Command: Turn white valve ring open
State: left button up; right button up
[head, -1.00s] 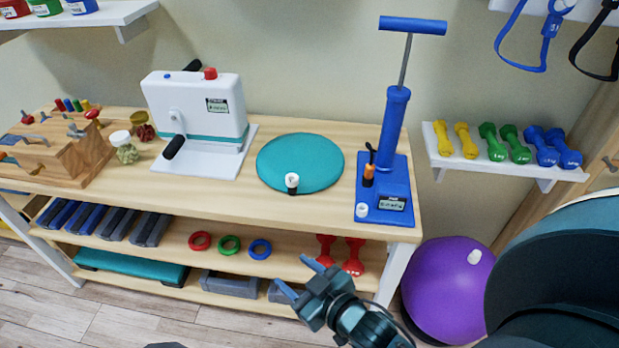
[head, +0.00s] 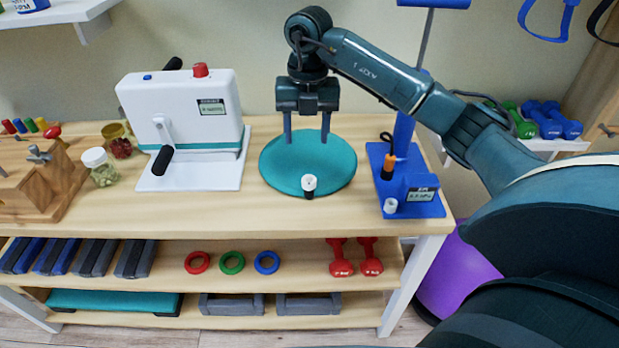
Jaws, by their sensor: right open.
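A small white valve ring (head: 308,182) sits on a short black stem at the front edge of the round teal cushion (head: 275,172), which lies flat on the wooden table. My right gripper (head: 306,138) is open and points down over the back part of the cushion, behind the valve ring in the picture. Its two blue-grey fingers are apart with nothing between them. I cannot tell exactly how high the fingertips are above the cushion. The valve ring is in full view and apart from the fingers. My left gripper is not in view.
A white crank machine (head: 183,115) stands left. Jars (head: 98,167) and a wooden peg block (head: 40,190) are farther left. Table front is clear.

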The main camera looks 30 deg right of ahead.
aim_at(309, 176)
jog(key=f, duration=0.7)
jog(key=f+p, duration=0.1)
jog(key=f, duration=0.3)
jog(key=shift+d+f, duration=0.3)
jog(key=shift+f, duration=0.05)
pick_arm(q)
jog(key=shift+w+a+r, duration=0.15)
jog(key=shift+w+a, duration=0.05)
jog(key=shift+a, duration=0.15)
pick_arm(e)
jog(key=shift+f, duration=0.5)
jog(key=shift+c, duration=0.5)
jog(key=c, duration=0.9)
